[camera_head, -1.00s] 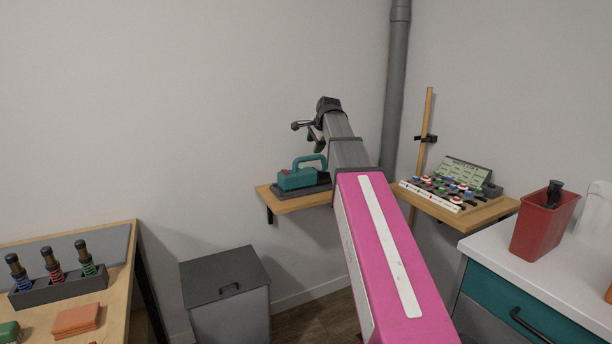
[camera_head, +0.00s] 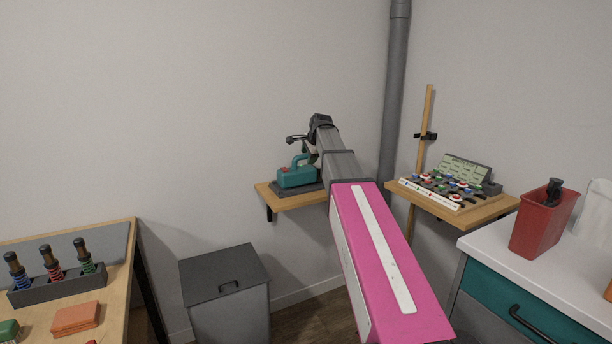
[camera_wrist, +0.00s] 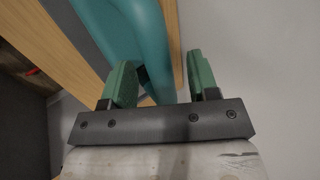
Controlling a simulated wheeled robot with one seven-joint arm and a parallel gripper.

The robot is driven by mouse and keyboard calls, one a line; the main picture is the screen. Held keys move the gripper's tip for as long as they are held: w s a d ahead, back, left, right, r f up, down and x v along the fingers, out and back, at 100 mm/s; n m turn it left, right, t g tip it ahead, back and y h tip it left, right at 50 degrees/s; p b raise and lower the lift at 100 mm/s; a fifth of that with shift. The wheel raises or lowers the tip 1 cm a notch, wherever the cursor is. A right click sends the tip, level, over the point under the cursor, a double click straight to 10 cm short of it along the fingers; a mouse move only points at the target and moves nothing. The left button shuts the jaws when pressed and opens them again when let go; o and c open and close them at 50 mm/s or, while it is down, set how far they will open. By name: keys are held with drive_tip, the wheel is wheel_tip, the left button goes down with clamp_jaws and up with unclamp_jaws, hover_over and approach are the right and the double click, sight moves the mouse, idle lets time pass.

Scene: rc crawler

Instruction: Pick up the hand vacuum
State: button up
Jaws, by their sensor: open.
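The hand vacuum (camera_head: 297,177) is teal with a looped handle on top and a small red part. It sits on a dark base on a wooden wall shelf (camera_head: 290,202). In the wrist view its teal body or handle (camera_wrist: 142,35) runs down between the two green fingers. My gripper (camera_wrist: 160,78) is open, with one finger on each side of the teal part; I cannot tell whether either touches it. In the head view my gripper (camera_head: 305,142) is over the vacuum and partly covers its handle.
A grey pipe (camera_head: 394,100) runs down the corner behind my arm. A second shelf (camera_head: 470,217) at right holds a panel with knobs. A lidded grey bin (camera_head: 225,275) stands below left. A red container (camera_head: 540,225) stands on a white counter. The wall above the shelf is clear.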

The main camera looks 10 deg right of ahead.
drive_tip(key=shift+w+a+f, duration=0.1)
drive_tip(key=shift+w+f, duration=0.25)
drive_tip(key=shift+f, duration=0.15)
drive_tip(key=shift+c, duration=0.4)
clamp_jaws()
idle(0.7)
